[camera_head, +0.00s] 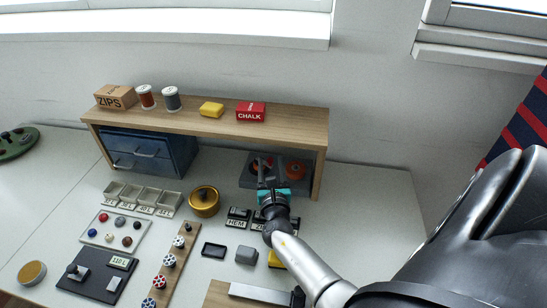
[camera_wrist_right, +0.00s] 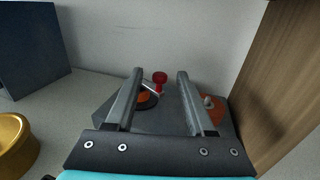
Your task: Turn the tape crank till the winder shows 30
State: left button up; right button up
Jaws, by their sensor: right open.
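The tape winder is a dark grey plate (camera_head: 248,178) with orange discs, lying under the right end of the wooden shelf; it also shows in the right wrist view (camera_wrist_right: 112,112). Its crank has a red knob (camera_wrist_right: 160,77) on a light arm near the left orange disc (camera_wrist_right: 147,99). A second orange disc (camera_head: 295,170) is at its right. No number can be read on the winder. My right gripper (camera_head: 262,168) reaches in under the shelf, jaws apart and empty. In the wrist view, the knob shows between its fingers (camera_wrist_right: 160,74), seemingly beyond them. My left gripper is out of view.
The wooden shelf (camera_head: 190,122) spans above, its right side panel (camera_wrist_right: 262,85) close by the winder. Blue drawers (camera_head: 150,155) stand at the left. A brass pot (camera_head: 204,201) and black labelled blocks (camera_head: 238,217) lie in front.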

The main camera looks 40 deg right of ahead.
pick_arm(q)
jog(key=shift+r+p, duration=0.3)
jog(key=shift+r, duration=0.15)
pick_arm(e)
jog(key=v, duration=1.2)
jog(key=shift+s+a, duration=0.15)
jog(key=shift+s, duration=0.1)
